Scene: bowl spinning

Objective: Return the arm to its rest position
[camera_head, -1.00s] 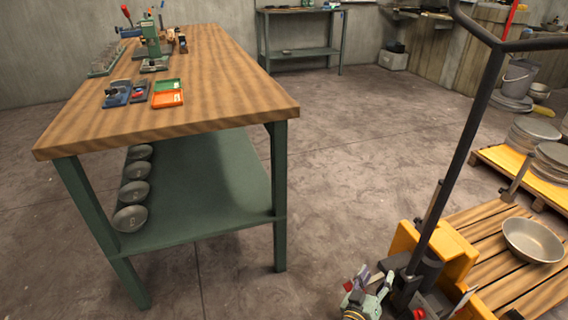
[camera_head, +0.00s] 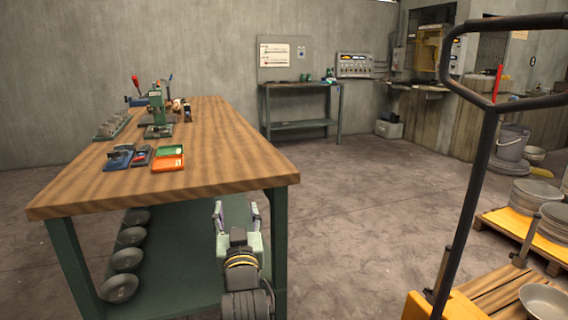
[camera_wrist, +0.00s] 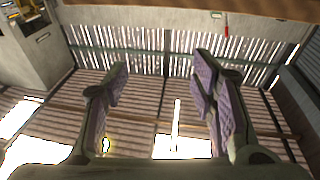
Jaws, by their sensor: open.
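My gripper (camera_head: 238,212) shows at the lower middle of the head view, pointing up in front of the workbench's green lower shelf. Its fingers are spread and nothing is between them. In the wrist view my gripper (camera_wrist: 160,90) shows two purple-padded fingers wide apart and empty. Beyond them are a slatted, brightly lit roof-like surface and wall tops. My arm comes up from the bottom edge of the head view; the rest of it is out of frame.
A wooden-topped workbench (camera_head: 215,150) stands left, holding tools and small trays. Several metal bowls (camera_head: 125,260) lie on its lower shelf. A yellow pallet truck with a dark handle (camera_head: 462,200) stands right, with a bowl (camera_head: 545,300) on its wooden slats. Open floor (camera_head: 370,220) lies between.

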